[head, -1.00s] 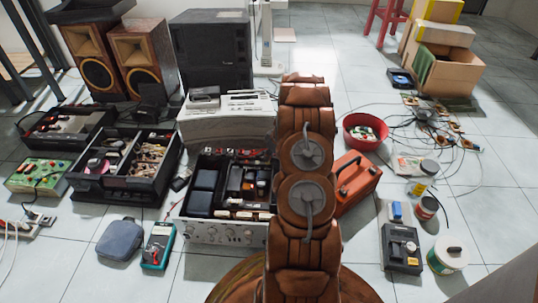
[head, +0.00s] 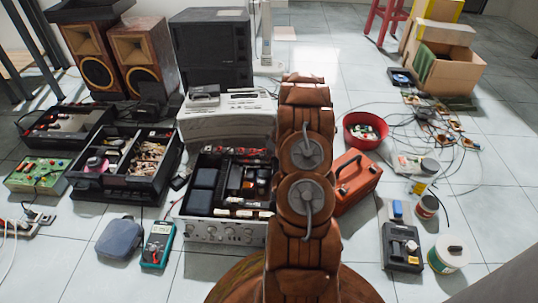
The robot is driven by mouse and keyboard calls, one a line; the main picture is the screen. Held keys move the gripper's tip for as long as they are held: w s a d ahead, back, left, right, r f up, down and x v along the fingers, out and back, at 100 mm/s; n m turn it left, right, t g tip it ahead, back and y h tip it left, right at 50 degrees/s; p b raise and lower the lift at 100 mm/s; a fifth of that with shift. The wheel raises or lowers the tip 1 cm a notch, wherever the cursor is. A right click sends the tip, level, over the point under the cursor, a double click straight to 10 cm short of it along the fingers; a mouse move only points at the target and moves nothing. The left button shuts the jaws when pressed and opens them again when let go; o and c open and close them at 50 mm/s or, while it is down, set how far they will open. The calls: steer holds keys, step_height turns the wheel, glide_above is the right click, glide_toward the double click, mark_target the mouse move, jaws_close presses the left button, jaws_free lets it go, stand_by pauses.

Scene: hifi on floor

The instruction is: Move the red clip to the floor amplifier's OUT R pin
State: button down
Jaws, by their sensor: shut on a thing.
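The floor amplifier (head: 222,232) is a silver unit with its cover off, left of my arm. Its knobbed front panel faces me and dark parts fill its open chassis. Small red parts show near its back edge, but they are too small to tell whether one is the red clip. I cannot make out the OUT R pin. My brown arm stands in the middle of the picture, along the amplifier's right side. My gripper is not visible; the arm's own links probably cover it.
A blue-green multimeter (head: 158,245) and a grey-blue pouch (head: 119,238) lie in front. An orange toolbox (head: 356,182) stands right of my arm. A black divided tray (head: 122,190) is at left, a silver unit (head: 228,123) behind. Loose cables spread at right.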

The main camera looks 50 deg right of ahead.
steer(key=c, duration=1)
jaws_free()
steer(key=shift+v, duration=6)
steer(key=shift+r, duration=0.1)
